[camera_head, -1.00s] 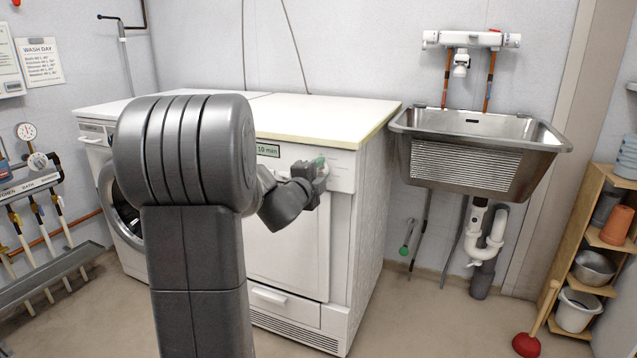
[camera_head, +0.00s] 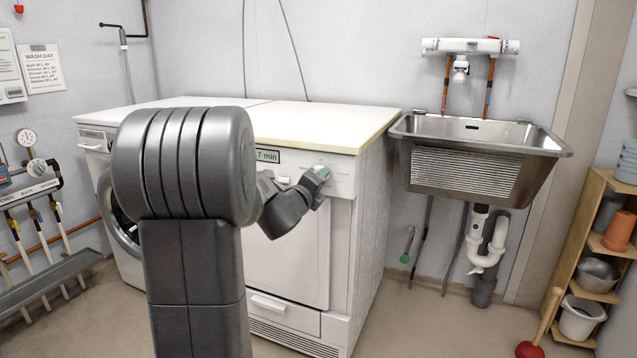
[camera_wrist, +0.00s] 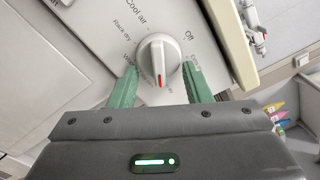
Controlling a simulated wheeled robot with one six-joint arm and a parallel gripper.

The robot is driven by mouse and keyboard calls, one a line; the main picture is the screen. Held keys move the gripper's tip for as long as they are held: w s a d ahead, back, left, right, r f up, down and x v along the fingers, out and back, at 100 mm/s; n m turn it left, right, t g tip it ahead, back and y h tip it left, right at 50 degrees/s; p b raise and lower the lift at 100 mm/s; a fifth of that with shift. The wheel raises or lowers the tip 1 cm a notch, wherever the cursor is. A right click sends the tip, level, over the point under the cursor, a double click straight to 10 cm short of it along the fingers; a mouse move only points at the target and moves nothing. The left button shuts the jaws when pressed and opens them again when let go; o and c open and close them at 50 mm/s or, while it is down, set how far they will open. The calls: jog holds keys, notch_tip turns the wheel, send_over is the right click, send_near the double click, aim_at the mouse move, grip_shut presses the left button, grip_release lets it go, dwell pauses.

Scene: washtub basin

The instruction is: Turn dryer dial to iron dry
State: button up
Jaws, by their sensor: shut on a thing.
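The dryer (camera_head: 290,235) stands in the head view with its control panel (camera_head: 335,172) at the upper right front. In the wrist view the white dial (camera_wrist: 157,50) sits between the two green fingers of my gripper (camera_wrist: 160,68), which is shut on it. Its red pointer mark faces the bottom of the picture. Printed labels around it include "Cool air", "Off" and "Rack dry"; other labels are small or partly covered by the fingers. In the head view my gripper (camera_head: 322,173) is at the panel and hides the dial. The display (camera_head: 267,156) reads "7 min".
A washing machine (camera_head: 97,145) stands left of the dryer, partly behind my arm. A metal sink (camera_head: 470,165) hangs to the right. A wooden shelf (camera_head: 592,215) and a plunger (camera_head: 530,349) are at the far right. Floor is clear before the sink.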

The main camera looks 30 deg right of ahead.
dwell(0.4)
jog(key=o, duration=1)
jog(key=p+v, duration=0.2)
jog(key=v, duration=1.2)
jog(key=shift+d, duration=0.1)
jog(key=b+x, duration=0.2)
jog(key=x, duration=1.1)
jog(key=shift+w+d, duration=0.3)
